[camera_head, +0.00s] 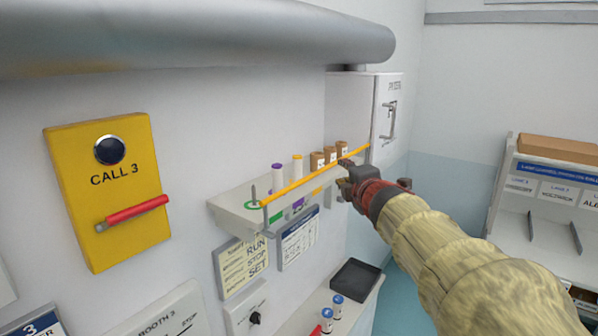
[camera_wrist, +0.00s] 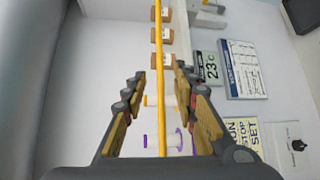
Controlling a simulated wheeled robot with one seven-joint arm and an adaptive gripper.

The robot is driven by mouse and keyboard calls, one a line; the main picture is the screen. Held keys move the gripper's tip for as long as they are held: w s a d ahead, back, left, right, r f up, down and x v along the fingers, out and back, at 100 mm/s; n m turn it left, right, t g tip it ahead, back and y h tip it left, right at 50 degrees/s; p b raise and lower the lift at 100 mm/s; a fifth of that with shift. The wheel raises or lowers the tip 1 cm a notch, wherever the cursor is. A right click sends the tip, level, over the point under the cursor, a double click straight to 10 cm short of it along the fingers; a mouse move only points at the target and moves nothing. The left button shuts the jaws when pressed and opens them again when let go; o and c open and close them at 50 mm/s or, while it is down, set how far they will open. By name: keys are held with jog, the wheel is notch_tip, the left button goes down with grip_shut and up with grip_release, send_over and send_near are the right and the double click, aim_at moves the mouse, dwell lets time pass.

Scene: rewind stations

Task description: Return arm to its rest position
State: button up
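My arm (camera_head: 435,245), in a pale quilted sleeve, reaches from the lower right to the wall shelf (camera_head: 235,208) in the head view. My gripper (camera_head: 345,184) is at the right front of this shelf, near its orange rail (camera_head: 310,179). In the wrist view my gripper (camera_wrist: 159,74) has its two fingers spread apart. The orange rail (camera_wrist: 159,110) runs between them in the picture; I cannot tell whether it touches them. I see nothing clasped in the fingers.
A white cabinet (camera_head: 386,115) is behind my gripper. A thick grey pipe (camera_head: 200,35) crosses above. A yellow call panel (camera_head: 105,190) hangs left.

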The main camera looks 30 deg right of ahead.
jog(key=s+d+f+m+g+h, duration=0.3)
jog(key=s+d+f+m+g, duration=0.2)
jog(key=s+f+m, duration=0.3)
jog(key=s+a+f+m+g+y+b, duration=0.2)
jog(key=s+a+f+m+g+b, duration=0.25)
jog(key=f, duration=0.55)
jog(key=s+a+f+m+y+b, duration=0.1)
jog(key=s+a+f+y+b, duration=0.2)
jog(key=a+f, duration=0.9)
jog(key=s+a+f+m+y+b, duration=0.1)
jog(key=s+a+f+y+b, duration=0.3)
jog(key=s+a+f+b, duration=0.5)
jog(key=s+a+f, duration=0.1)
jog(key=a+f, duration=0.2)
jog(key=a, duration=0.6)
jog(key=shift+s+a+m+b, duration=0.25)
jog(key=shift+a+m+b, duration=0.1)
